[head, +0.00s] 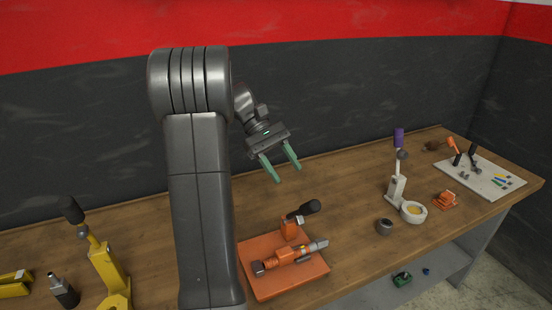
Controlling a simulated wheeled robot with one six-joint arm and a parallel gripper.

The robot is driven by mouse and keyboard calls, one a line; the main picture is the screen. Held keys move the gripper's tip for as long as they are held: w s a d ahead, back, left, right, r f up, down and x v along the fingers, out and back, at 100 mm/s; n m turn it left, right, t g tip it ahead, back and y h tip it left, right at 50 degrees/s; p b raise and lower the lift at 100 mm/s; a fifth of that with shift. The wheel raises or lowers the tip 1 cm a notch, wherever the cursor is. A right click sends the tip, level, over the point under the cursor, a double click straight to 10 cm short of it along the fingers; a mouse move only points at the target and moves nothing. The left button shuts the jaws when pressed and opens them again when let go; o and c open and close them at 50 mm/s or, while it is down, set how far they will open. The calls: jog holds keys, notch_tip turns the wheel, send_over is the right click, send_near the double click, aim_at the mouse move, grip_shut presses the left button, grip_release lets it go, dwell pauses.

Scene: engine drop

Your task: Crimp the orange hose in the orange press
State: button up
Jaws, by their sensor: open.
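The orange press (289,230) stands on an orange base plate (287,289), with a black-gripped handle (309,207) pointing up to the right. An orange piece with grey and dark ends (288,256), apparently the orange hose, lies across the plate in front of the press post. I cannot tell whether it sits between the press jaws. My gripper (287,174) is open and empty, its two green fingers pointing down above the table, behind the press. My arm stands just left of the press and may hide part of the table.
A yellow press (108,270) and a dark bottle-like piece (64,292) stand at left. At right are a white press (396,188), a white ring-shaped dish (413,212), a dark cup (384,226), a small orange piece (445,200) and a pale tool board (486,181). The table between is clear.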

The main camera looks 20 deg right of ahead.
jog(key=p+v, duration=0.2)
jog(key=v, duration=0.1)
jog(key=shift+w+a+r, duration=0.1)
jog(key=shift+w+r, duration=0.15)
jog(key=shift+s+f, duration=0.1)
jog(key=shift+f, duration=0.05)
jog(key=x, duration=1.3)
jog(key=shift+s+f, duration=0.1)
jog(key=shift+s, duration=0.15)
jog(key=shift+f, duration=0.1)
jog(key=shift+s, duration=0.1)
